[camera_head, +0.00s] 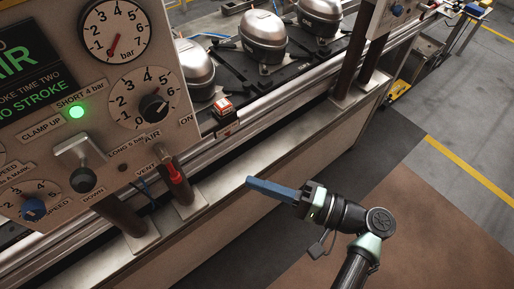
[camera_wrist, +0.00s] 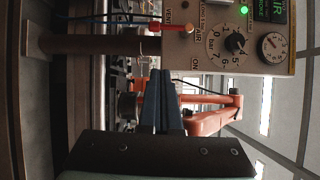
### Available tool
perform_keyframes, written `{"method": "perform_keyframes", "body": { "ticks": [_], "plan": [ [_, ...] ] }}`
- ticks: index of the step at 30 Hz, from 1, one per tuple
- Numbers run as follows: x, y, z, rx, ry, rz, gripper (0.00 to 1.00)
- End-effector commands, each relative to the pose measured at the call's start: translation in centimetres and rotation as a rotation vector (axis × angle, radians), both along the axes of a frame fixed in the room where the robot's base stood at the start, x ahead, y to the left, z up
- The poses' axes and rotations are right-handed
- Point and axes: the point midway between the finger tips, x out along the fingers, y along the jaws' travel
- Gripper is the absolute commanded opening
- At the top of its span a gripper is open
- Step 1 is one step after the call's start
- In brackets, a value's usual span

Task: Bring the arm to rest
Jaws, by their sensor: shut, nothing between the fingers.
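My gripper (camera_head: 252,184) is in the head view, in front of the bench's metal front ledge, with its blue fingers together and pointing left. The fingers also show in the wrist view (camera_wrist: 161,98), lying side by side with nothing between them. My gripper is apart from the control panel (camera_head: 146,88) and its red-handled vent valve (camera_head: 175,174). I cannot tell from these views how far the fingertips are from the ledge.
Several silver compressors (camera_head: 262,35) sit on dark pallets behind the ledge. A red button box (camera_head: 223,109) stands by the rail. A green lamp (camera_head: 77,112) is lit on the panel. The brown mat (camera_head: 420,215) and grey floor at right are clear.

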Motion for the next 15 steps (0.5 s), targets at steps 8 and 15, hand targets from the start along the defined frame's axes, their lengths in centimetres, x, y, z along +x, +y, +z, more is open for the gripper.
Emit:
{"method": "perform_keyframes", "body": {
  "ticks": [8,15],
  "plan": [
    [0.5,0.2,0.2,-0.029,-0.006,-0.006,0.00],
    [8.2,0.9,4.2,-0.459,-0.163,-0.173,0.00]
  ]
}}
